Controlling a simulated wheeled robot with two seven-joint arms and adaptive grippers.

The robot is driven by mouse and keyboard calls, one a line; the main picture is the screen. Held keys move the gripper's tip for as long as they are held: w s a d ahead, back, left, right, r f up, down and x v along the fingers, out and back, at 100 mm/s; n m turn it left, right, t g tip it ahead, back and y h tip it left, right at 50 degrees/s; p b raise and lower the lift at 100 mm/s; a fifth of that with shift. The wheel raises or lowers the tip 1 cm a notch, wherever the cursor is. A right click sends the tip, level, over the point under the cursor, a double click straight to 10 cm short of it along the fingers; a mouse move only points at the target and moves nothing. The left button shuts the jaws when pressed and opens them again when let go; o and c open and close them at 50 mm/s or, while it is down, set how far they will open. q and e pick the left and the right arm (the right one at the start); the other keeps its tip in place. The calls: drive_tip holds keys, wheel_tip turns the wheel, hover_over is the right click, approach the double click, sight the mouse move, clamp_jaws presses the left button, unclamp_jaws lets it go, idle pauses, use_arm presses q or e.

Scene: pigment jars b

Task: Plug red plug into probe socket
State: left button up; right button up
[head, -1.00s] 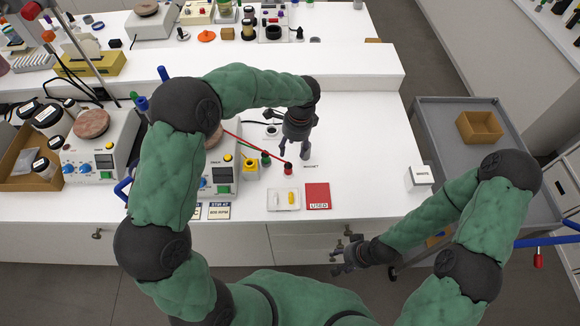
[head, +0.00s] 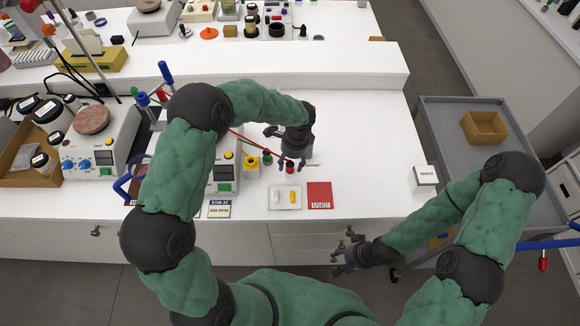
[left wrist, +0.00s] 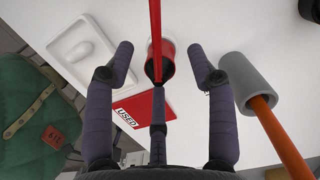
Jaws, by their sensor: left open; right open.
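The red plug (head: 290,169) stands upright on the white bench, with a red cable running from its top. It also shows in the left wrist view (left wrist: 167,67), with the cable passing between my fingers. My left gripper (head: 289,161) is open just above the red plug; in the left wrist view its fingers (left wrist: 163,68) are spread on both sides, apart from it. A grey cylinder (left wrist: 248,80) with an orange cable or rod stands right of the plug; I cannot tell if it is the probe socket. My right gripper (head: 340,258) is open and empty before the bench front.
A yellow plug (head: 251,164) and a green plug (head: 267,158) stand left of the red one. A white tray (head: 284,205), a red USED card (head: 320,196) and a hotplate (head: 222,170) are close by. The bench to the right is mostly clear.

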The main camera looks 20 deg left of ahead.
use_arm(q)
wheel_tip(320, 180, down, 2)
drive_tip(key=shift+a+f, duration=0.15)
clamp_jaws()
idle(0.3)
